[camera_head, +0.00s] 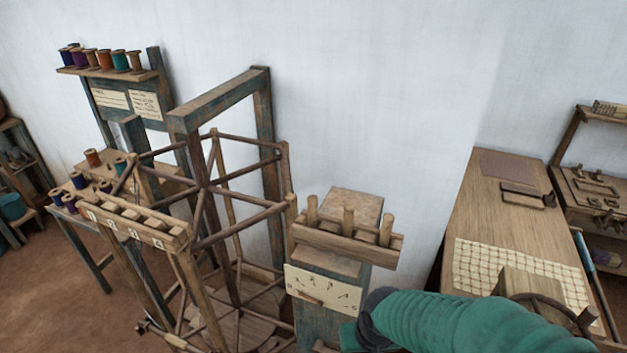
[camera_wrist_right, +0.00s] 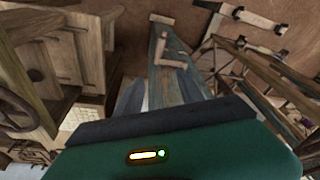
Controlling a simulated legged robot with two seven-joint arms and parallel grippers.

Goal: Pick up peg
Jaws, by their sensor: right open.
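Three upright wooden pegs, a left one (camera_head: 312,211), a middle one (camera_head: 348,221) and a right one (camera_head: 386,231), stand in a wooden rack (camera_head: 345,246) on a post in the head view. I cannot tell which one the task means. My right arm comes in from the lower right, and its dark wrist is below the rack, apart from the pegs. The fingers are not clear there. In the wrist view my right gripper (camera_wrist_right: 160,88) has its two grey fingers apart, with nothing visibly held between them. My left gripper is out of view.
A wooden reel frame (camera_head: 205,185) stands close left of the rack. A card (camera_head: 323,291) with marks is on the post below the rack. A long table (camera_head: 500,215) with a grid mat (camera_head: 490,262) is at right. Spools (camera_head: 92,158) sit on the left bench.

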